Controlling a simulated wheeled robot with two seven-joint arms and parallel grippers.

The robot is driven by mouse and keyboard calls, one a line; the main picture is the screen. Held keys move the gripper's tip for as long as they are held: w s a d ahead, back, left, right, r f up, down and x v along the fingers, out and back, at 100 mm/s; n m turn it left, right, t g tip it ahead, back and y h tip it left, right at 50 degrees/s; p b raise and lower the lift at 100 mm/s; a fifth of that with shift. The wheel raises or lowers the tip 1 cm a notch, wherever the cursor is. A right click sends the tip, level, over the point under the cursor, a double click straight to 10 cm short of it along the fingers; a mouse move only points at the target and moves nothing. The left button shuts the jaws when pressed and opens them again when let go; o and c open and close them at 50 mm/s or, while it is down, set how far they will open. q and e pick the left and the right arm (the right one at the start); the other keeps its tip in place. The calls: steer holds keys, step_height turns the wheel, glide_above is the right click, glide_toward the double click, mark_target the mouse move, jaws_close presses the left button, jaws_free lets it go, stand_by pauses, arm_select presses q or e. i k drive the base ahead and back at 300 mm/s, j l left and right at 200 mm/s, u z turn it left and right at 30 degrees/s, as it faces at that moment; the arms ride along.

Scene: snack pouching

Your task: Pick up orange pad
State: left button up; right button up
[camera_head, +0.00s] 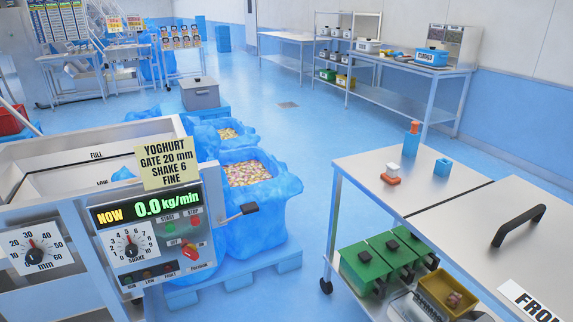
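Neither of my grippers is in view.
A small blue container (443,167) stands right of the block. A lidded surface with a black handle (518,226) adjoins the table. Green boxes (364,265) sit below. A control panel (158,230) and blue-lined bins (262,210) stand left. Open floor lies behind.

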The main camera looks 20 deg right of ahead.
mark_target(392, 177)
steer(key=i+l+z, duration=0.2)
steer(key=i, duration=0.3)
steer(key=i+l+z, duration=0.2)
steer(key=i, duration=0.35)
